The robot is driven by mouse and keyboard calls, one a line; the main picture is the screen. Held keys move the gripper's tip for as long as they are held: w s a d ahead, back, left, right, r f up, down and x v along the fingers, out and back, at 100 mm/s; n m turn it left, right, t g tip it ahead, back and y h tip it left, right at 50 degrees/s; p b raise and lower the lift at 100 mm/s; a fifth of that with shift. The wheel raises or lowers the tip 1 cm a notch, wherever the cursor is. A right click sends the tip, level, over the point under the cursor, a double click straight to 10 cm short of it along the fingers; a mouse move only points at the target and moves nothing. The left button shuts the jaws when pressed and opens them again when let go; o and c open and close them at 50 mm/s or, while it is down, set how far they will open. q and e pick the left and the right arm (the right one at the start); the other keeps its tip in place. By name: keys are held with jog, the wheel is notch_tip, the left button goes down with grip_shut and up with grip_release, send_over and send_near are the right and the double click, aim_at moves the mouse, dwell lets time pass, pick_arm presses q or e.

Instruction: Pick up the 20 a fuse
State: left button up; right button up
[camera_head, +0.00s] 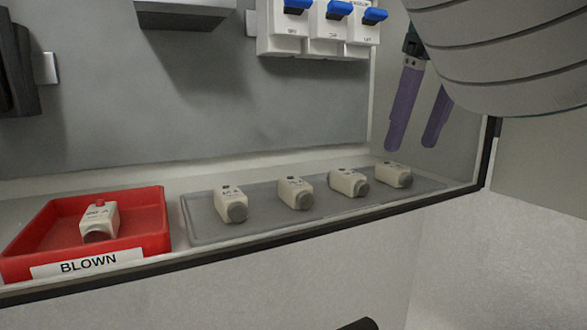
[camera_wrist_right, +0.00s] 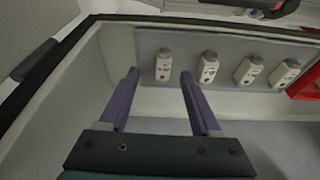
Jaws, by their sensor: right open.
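Several cream fuses with grey round ends lie in a row on a grey tray (camera_head: 200,232): the leftmost fuse (camera_head: 231,204), a second fuse (camera_head: 296,192), a third fuse (camera_head: 348,182) and the rightmost fuse (camera_head: 393,175). Their ratings are too small to read surely, so I cannot tell which is the 20 A fuse. My right gripper (camera_head: 410,148), with purple fingers, is open and empty above the tray's right end. In the right wrist view its fingertips (camera_wrist_right: 159,72) frame the end fuse (camera_wrist_right: 164,64), apart from it. My left gripper is not in view.
A red tray (camera_head: 150,220) labelled BLOWN stands at the left, holding a fuse with a red top (camera_head: 99,222). Blue-levered switches (camera_head: 318,32) hang on the back wall above. A dark cabinet edge (camera_head: 270,231) runs along the front, and a side wall stands at the right.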

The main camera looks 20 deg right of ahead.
aim_at(393, 166)
jog(key=w+f+p, duration=0.2)
jog(key=f, duration=0.1)
jog(key=shift+a+f, duration=0.1)
jog(key=shift+a, duration=0.25)
jog(key=shift+w+f, duration=0.2)
jog(key=shift+f, duration=0.4)
jog(key=c, duration=1)
grip_shut()
